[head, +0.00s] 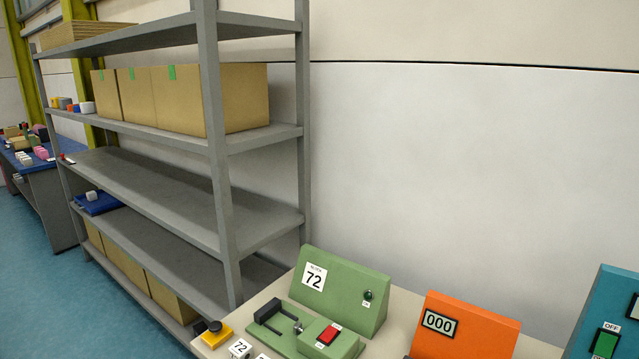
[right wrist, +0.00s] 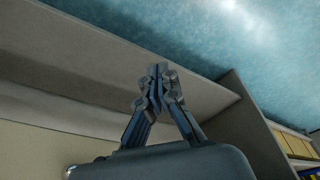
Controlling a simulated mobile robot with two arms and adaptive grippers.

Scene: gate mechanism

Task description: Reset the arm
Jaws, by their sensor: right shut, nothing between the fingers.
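A green console (head: 343,293) labelled 72 stands on the table at the lower middle of the head view. At its foot is a green base with a dark bracket (head: 281,313) and a red switch (head: 327,335). Neither gripper shows in the head view. In the right wrist view my right gripper (right wrist: 158,72) is shut and empty, its fingertips together. It is near a light, flat surface. My left gripper is not in view.
An orange box (head: 462,328) reading 000 and a blue panel (head: 606,315) stand to the right. A yellow button box (head: 212,334) sits at the table's left end. A grey shelf (head: 217,160) with cardboard boxes (head: 190,98) stands behind it on the left.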

